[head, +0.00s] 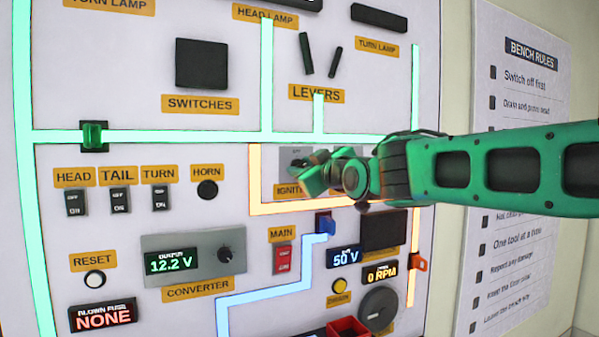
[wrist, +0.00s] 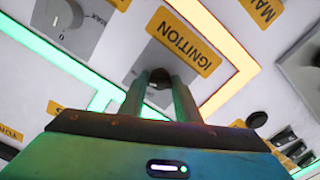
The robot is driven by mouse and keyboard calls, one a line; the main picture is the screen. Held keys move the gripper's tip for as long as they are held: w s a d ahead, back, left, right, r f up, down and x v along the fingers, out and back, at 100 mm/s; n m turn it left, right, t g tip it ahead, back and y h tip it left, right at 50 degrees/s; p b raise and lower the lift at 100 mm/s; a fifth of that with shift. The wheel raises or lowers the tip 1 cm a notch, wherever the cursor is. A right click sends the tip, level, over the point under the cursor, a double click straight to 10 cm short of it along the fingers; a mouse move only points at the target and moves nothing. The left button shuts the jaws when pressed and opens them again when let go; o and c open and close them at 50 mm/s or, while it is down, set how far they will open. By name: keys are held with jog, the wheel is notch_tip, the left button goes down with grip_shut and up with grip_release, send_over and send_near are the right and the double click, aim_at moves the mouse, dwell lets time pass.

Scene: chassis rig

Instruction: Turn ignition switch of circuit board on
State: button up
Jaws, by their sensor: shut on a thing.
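The circuit board (head: 225,120) is an upright white panel with lit tracks and labelled controls. The ignition switch shows in the wrist view (wrist: 159,77) as a dark knob on a grey plate, beside the orange IGNITION label (wrist: 184,42). In the head view its grey plate (head: 287,157) is partly covered by my gripper (head: 313,178). My gripper, also in the wrist view (wrist: 160,97), has one finger on each side of the knob and is shut on it. The fingers hide much of the knob, so its exact setting cannot be read.
Left of my gripper are the HORN button (head: 207,190) and the HEAD, TAIL and TURN rockers. Below are a blue lever (head: 326,224), the red MAIN switch (head: 283,262) and a 50 V display (head: 346,257). A bench rules sheet (head: 520,100) hangs at the right.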

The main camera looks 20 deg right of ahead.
jog(key=shift+f, duration=0.3)
jog(key=o, duration=0.9)
jog(key=shift+c, duration=0.2)
jog(key=shift+o, duration=0.7)
jog(key=shift+r, duration=0.15)
jog(key=s, duration=1)
jog(key=shift+s, duration=0.35)
